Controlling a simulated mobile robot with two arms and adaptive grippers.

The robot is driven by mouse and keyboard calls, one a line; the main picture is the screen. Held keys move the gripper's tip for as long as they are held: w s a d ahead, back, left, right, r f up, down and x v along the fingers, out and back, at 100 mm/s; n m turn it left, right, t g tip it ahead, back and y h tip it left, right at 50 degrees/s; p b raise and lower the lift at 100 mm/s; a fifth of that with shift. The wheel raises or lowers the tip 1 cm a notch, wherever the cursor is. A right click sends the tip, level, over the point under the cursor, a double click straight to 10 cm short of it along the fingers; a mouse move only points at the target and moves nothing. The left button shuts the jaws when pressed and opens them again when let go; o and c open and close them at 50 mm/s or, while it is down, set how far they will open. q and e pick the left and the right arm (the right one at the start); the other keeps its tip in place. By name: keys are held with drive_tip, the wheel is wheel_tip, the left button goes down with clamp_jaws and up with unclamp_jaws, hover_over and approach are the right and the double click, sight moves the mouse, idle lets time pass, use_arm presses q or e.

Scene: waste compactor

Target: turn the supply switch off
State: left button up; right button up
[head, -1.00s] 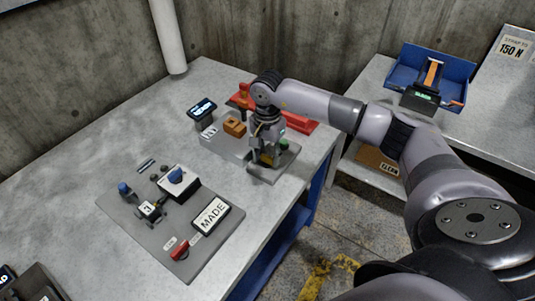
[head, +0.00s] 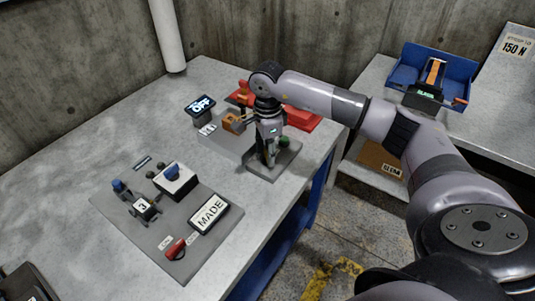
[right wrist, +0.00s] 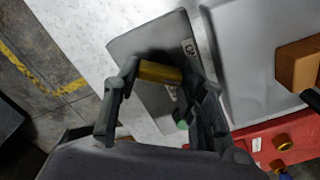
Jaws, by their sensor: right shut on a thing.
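The supply switch appears to be the small unit on a grey plate (head: 287,161) at the table's right edge, though its name cannot be read. My right gripper (head: 268,156) points down over this plate in the head view. In the right wrist view my right gripper (right wrist: 165,76) has its fingers on either side of a yellow handle (right wrist: 158,72) and is shut on it. The handle lies across between the fingers, over the plate (right wrist: 139,40) with partly hidden white labels. A green knob (right wrist: 182,124) is beside the right finger. My left gripper is out of view.
A small display (head: 201,106) behind the plate reads OFF. An orange block (head: 232,122) and a red part (head: 303,122) are close by.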

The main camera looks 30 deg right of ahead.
drive_tip(key=m+b, duration=0.1)
drive_tip(key=m, duration=0.4)
drive_tip(key=shift+m, duration=0.3)
drive_tip(key=m+b, duration=0.1)
drive_tip(key=m, duration=0.3)
drive_tip(key=shift+m, duration=0.7)
drive_tip(key=o, duration=1.2)
drive_tip(key=shift+c, duration=0.2)
drive_tip(key=shift+r, duration=0.1)
wheel_tip(320, 180, up, 12)
drive_tip(key=shift+f, duration=0.2)
